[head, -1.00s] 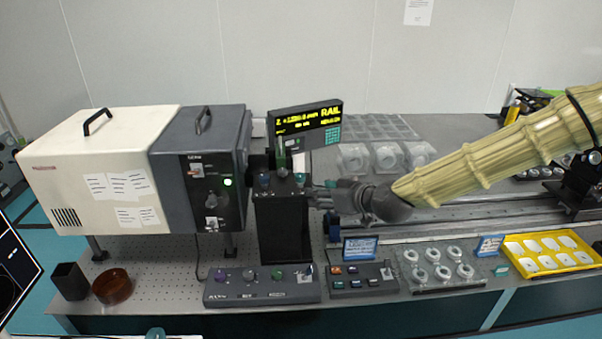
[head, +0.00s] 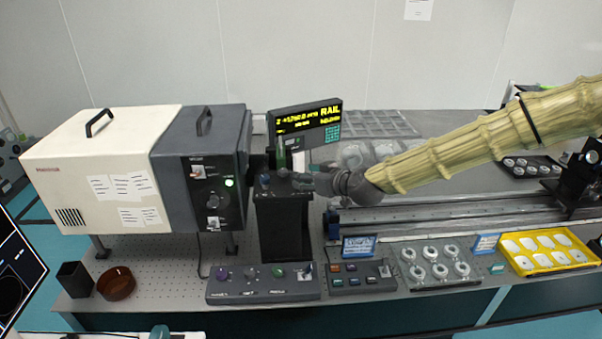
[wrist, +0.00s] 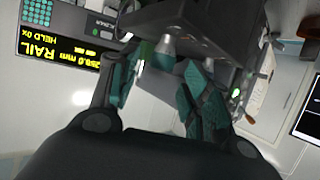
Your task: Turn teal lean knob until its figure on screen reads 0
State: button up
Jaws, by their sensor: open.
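The black post (head: 283,225) stands in front of the screen (head: 306,121), with small knobs on its top. A bluish knob (head: 264,180) is at its left; I cannot tell for certain which knob is the teal lean one. My gripper (head: 312,184) is at the right of the post's top, its fingers small and partly unclear. In the wrist view my gripper (wrist: 158,82) is open, its teal-padded fingers apart, with a pale grey knob (wrist: 165,48) just beyond them. Contact is not visible. The screen (wrist: 60,45) shows RAIL, a figure in mm and HELD; no lean figure is readable.
A cream and grey box (head: 100,165) stands left of the post. In front lie a panel (head: 235,296) with purple, silver and green knobs and a button panel (head: 360,283). A rail (head: 440,213) runs right beneath my arm. A yellow tray (head: 525,267) sits far right.

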jog(key=shift+p+x, duration=0.55)
jog(key=shift+x, duration=1.25)
jog(key=c, duration=1)
